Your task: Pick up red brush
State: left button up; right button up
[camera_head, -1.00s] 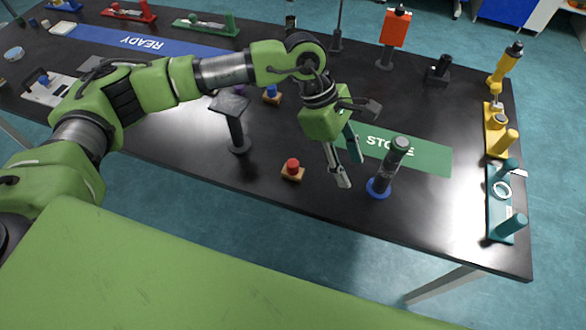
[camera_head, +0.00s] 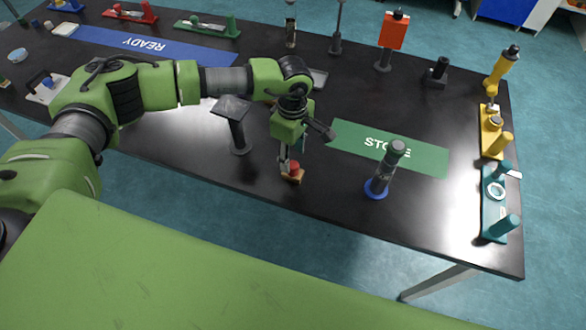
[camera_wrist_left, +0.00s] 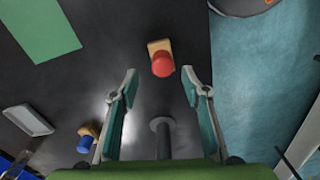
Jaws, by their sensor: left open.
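The red brush (camera_head: 294,170) has a red round knob on a small wooden block and stands upright near the table's front edge. It also shows in the left wrist view (camera_wrist_left: 162,64), centred just beyond the fingertips. My left gripper (camera_head: 290,164) is at the red brush and partly overlaps it in the head view. In the left wrist view its two teal-padded fingers (camera_wrist_left: 159,75) are spread apart with nothing held between them. Whether a finger touches the brush I cannot tell. My right gripper is not in view.
A black stand (camera_head: 236,125) is left of the brush. A cylinder on a blue base (camera_head: 376,189) is to the right, by the green STORE mat (camera_head: 420,158). A blue-knobbed block (camera_wrist_left: 86,138) shows in the wrist view. The table's front edge is close to the brush.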

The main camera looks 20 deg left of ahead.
aim_at(293, 163)
pick_arm(q)
jog(key=f, duration=0.1)
jog(key=f+p, duration=0.2)
jog(key=shift+s+f, duration=0.25)
jog(key=shift+f, duration=0.05)
jog(key=shift+d+f, duration=0.1)
jog(key=shift+f, duration=0.45)
jog(key=c, duration=1.2)
jog(key=shift+r, duration=0.1)
jog(key=shift+w+r+b, duration=0.1)
jog(key=shift+r+b, duration=0.4)
jog(key=shift+b, duration=0.1)
jog(key=s+r+b, duration=0.2)
jog(key=s+r, duration=0.2)
jog(key=s+d+r+b, duration=0.1)
jog(key=s+r+b, duration=0.1)
jog(key=s+r, duration=0.2)
jog(key=s+r+b, duration=0.2)
jog(key=s+r, duration=0.2)
jog(key=s, duration=0.2)
jog(key=shift+d, duration=0.3)
